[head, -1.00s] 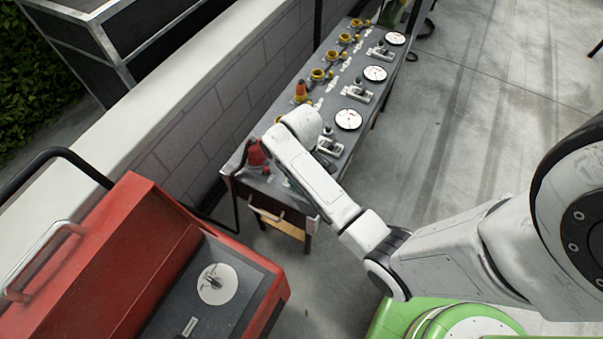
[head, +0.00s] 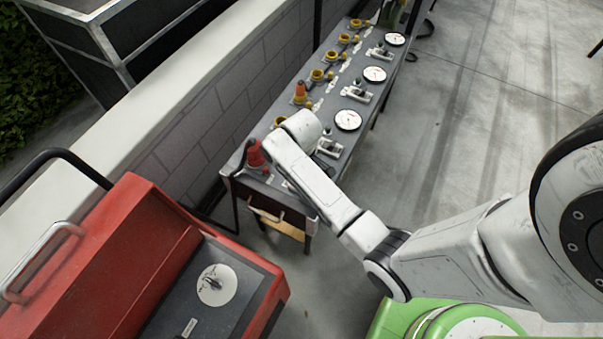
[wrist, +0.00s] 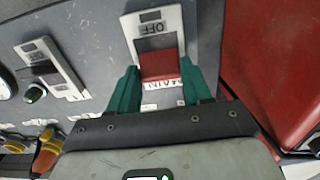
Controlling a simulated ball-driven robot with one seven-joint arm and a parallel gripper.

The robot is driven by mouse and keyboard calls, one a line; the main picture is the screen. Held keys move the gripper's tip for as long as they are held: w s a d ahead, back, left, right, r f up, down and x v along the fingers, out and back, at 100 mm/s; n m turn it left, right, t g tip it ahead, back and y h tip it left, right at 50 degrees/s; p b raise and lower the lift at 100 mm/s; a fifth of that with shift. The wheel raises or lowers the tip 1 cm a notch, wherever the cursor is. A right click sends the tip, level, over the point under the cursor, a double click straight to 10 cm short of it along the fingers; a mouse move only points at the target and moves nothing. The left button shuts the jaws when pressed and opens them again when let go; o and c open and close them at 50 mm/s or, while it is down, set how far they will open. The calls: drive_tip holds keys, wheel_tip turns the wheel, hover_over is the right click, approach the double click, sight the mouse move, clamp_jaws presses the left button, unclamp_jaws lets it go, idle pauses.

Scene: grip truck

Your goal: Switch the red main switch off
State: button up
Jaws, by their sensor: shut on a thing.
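The red main switch (wrist: 160,66) sits in a light plate marked OFF at one end and MAIN at the other, on a grey panel (wrist: 205,45) in the wrist view. My gripper (wrist: 159,76) has its two green fingers on either side of the red switch, shut on it. The switch rocker lies between the fingertips, near the MAIN lettering. In the head view my arm covers the switch and the gripper fingers at the near end of the long panel (head: 335,128).
A red plug (head: 255,154) stands close to my arm's end. Yellow sockets (head: 318,75) and white dials (head: 348,120) line the panel. A red box (head: 120,260) stands at front left.

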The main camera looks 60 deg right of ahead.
drive_tip(key=shift+c, duration=0.6)
